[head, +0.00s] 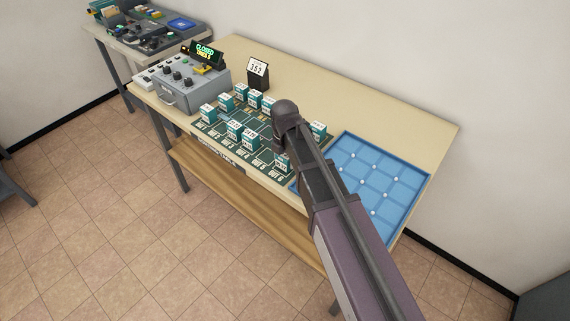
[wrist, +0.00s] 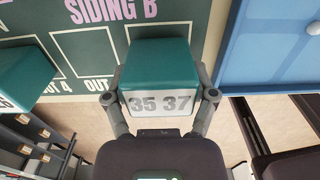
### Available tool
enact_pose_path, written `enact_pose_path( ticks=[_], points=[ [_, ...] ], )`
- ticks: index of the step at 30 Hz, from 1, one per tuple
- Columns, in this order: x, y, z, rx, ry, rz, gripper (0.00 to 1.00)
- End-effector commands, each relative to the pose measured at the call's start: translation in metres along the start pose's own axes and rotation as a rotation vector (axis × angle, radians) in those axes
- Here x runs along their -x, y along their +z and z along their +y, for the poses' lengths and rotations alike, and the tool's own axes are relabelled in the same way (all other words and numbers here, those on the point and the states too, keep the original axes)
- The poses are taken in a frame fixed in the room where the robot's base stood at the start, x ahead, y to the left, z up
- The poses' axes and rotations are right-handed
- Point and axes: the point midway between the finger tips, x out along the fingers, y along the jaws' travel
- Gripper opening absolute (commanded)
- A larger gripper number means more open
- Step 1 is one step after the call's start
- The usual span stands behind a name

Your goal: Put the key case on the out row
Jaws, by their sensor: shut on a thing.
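My gripper (wrist: 160,98) is shut on a teal key case (wrist: 160,55), with one finger on each side; its white label reads 35 37. In the wrist view the held case is over the near edge of the dark green board (wrist: 90,50), at the row marked OUT and to the right of OUT 4. I cannot tell whether its underside touches the board. Another teal case (wrist: 22,72) stands to its left.
Several teal cases stand on the board, including one at the far left (head: 207,113). A blue gridded tray (head: 403,213) lies to the right. A grey control box (head: 190,92) and a number stand (head: 258,73) are on the table (head: 330,103). The table's back right is clear.

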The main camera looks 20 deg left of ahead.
Motion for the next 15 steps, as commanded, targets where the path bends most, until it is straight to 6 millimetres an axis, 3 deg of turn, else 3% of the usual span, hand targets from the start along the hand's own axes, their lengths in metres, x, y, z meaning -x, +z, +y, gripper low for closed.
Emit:
enact_pose_path(
  ticks=[15],
  points=[
    [-0.0057, 0.0002, -0.0002, 0.000, 0.000, 0.000, 0.22]
  ],
)
